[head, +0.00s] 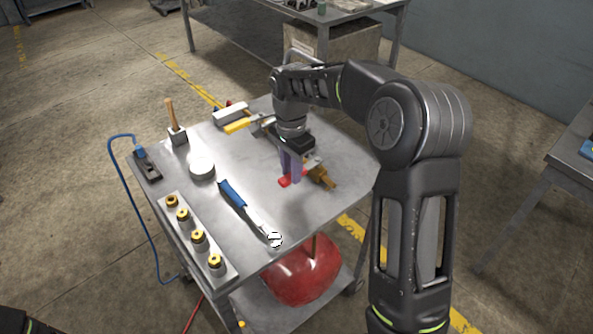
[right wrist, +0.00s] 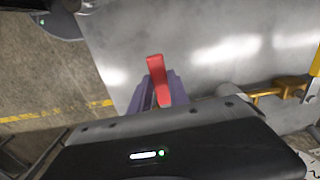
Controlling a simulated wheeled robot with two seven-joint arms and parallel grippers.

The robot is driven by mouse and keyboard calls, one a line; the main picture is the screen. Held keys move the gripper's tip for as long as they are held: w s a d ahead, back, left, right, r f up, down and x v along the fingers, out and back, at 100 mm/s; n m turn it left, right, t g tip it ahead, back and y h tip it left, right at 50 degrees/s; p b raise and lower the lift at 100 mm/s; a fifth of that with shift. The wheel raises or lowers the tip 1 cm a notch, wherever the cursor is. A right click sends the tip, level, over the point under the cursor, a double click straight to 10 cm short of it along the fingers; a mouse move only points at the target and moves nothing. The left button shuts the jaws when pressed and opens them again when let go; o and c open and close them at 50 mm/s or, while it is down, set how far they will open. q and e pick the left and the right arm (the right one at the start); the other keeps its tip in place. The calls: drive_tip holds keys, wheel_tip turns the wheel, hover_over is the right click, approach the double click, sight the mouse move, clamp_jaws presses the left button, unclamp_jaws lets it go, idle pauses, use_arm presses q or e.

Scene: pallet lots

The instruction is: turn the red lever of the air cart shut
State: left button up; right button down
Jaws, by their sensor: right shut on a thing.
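The air cart's metal top (head: 240,215) lies in front of me. The red lever (head: 286,182) sits at the right part of the top, beside a brass valve (head: 322,176). My right gripper (head: 291,174) points down over the lever and is shut on it. In the right wrist view, the red lever (right wrist: 156,70) stands out between the two purple fingers of the right gripper (right wrist: 158,92), and brass fittings (right wrist: 285,88) lie to the right. The gripper hides part of the lever and the valve body. My left gripper is not in view.
A red tank (head: 302,272) is below. A blue hose (head: 133,192) hangs at the left.

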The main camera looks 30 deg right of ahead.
drive_tip(key=shift+w+r+m, duration=0.1)
drive_tip(key=shift+w+m, duration=0.15)
drive_tip(key=shift+m, duration=0.05)
drive_tip(key=c, duration=1.2)
unclamp_jaws()
drive_tip(key=shift+c, duration=0.2)
wheel_tip(320, 180, up, 8)
drive_tip(key=shift+f, duration=0.15)
